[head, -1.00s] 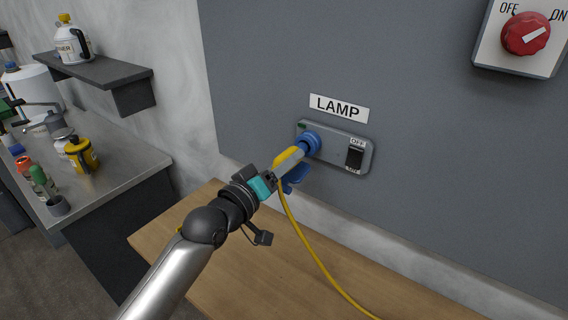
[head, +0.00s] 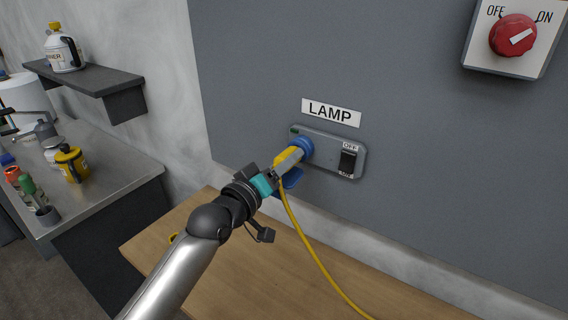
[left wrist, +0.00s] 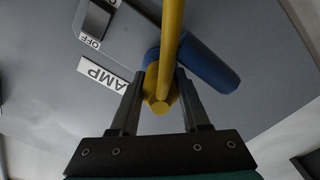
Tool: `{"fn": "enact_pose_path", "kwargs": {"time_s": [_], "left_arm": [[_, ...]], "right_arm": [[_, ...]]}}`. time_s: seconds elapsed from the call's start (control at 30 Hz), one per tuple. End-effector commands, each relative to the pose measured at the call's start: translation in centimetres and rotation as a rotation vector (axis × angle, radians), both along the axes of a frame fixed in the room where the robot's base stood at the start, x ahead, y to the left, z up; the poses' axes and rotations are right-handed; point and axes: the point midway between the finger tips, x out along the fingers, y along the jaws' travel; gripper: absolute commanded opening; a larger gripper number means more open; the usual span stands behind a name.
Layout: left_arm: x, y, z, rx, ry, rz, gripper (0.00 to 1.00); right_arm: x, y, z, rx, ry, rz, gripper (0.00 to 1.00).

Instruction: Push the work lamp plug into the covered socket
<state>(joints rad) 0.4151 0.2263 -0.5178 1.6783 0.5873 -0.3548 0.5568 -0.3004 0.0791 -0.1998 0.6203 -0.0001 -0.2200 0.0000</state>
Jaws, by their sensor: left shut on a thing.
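My left gripper (head: 278,174) is shut on the yellow work lamp plug (head: 286,160), whose front end is at the blue socket (head: 304,148) under the LAMP label. How deep the plug sits I cannot tell. The blue socket cover (head: 291,180) hangs open below the plug. In the left wrist view the yellow plug (left wrist: 158,104) is between the two fingers (left wrist: 158,115), with the blue cover (left wrist: 208,68) beside it. A yellow cable (head: 312,251) runs from the plug down to the right. My right gripper is not in view.
A black rocker switch (head: 347,161) is on the grey socket plate, right of the socket. A red rotary knob (head: 513,35) is higher up. A wooden bench (head: 220,270) lies below. A metal counter (head: 110,165) with bottles and a shelf (head: 90,76) stand left.

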Motion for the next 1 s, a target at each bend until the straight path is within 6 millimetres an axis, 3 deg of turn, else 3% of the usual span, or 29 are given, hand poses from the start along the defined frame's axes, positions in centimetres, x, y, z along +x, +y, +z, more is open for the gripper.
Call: {"fn": "enact_pose_path", "kwargs": {"time_s": [0.1, 0.13, 0.4, 0.77, 1.0], "left_arm": [[0.2, -0.2, 0.0, -0.001, -0.001, 0.000, 0.00], [0.2, -0.2, 0.0, 0.000, -0.001, -0.001, 0.49], [0.2, -0.1, 0.0, 0.000, 0.000, 0.000, 0.80], [-0.2, 0.1, -0.1, 0.000, 0.002, 0.000, 0.81], [-2.6, 1.8, -0.2, 0.001, 0.003, 0.000, 0.81]], "right_arm": [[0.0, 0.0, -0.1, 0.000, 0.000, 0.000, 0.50], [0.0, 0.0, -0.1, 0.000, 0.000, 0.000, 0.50], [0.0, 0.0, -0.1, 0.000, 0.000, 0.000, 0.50], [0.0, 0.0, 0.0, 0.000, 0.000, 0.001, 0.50], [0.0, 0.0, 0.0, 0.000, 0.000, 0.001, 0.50]]}}
